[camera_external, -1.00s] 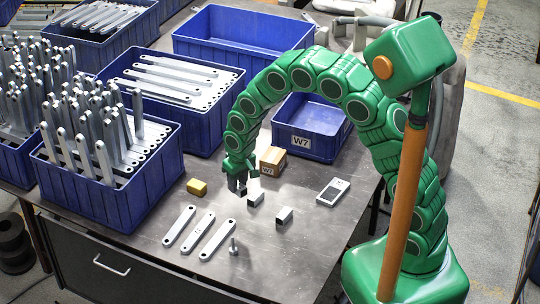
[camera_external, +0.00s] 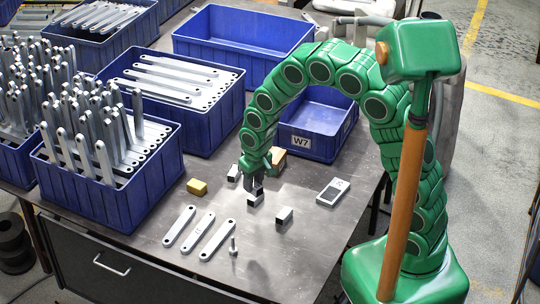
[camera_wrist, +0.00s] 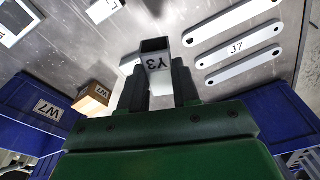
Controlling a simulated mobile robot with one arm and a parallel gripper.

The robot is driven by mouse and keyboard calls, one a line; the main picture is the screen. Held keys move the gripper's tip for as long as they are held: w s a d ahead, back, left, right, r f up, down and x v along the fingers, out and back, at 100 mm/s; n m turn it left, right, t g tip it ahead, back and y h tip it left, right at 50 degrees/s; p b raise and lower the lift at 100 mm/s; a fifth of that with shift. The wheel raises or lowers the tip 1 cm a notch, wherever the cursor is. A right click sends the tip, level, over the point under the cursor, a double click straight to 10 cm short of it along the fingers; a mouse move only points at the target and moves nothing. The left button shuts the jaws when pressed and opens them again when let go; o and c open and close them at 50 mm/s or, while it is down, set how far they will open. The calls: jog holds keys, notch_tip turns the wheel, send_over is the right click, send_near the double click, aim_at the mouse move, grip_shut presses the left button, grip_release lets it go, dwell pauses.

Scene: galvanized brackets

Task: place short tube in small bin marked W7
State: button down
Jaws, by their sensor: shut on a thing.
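A short square tube (camera_external: 256,199), silver with a dark open end, is between the fingers of my gripper (camera_external: 255,186). In the wrist view my gripper (camera_wrist: 158,85) is shut on this tube (camera_wrist: 157,63), whose face reads Y3. It is low at the table; I cannot tell whether it touches the top. The small blue bin marked W7 (camera_external: 315,148) stands behind and to the right, with its visible inside empty; its label side also shows in the wrist view (camera_wrist: 62,120). Similar short tubes lie to the right (camera_external: 284,215) and behind left (camera_external: 233,172).
A cardboard box (camera_external: 279,158) stands between my gripper and the bin, partly hidden by my arm. A yellow block (camera_external: 197,187), several flat brackets (camera_external: 198,229), a bolt (camera_external: 233,245) and a grey device (camera_external: 333,191) lie around. Large blue bins (camera_external: 115,190) fill the left side.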

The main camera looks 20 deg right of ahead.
notch_tip(320, 180, up, 4)
jog(key=shift+r, duration=0.1)
jog(key=shift+w+d, duration=0.15)
jog(key=shift+w, duration=0.15)
jog(key=w+d+m, duration=0.4)
jog(key=w+d, duration=0.3)
jog(key=w, duration=0.5)
jog(key=m+h, duration=0.2)
jog(key=m, duration=0.7)
send_over(319, 131)
jog(key=s+a, duration=0.3)
jog(key=s, duration=0.2)
jog(key=shift+d+f, duration=0.15)
jog(key=shift+f, duration=3.9)
jog(key=shift+d+f, duration=0.15)
jog(key=shift+f, duration=3.9)
jog(key=shift+f, duration=0.15)
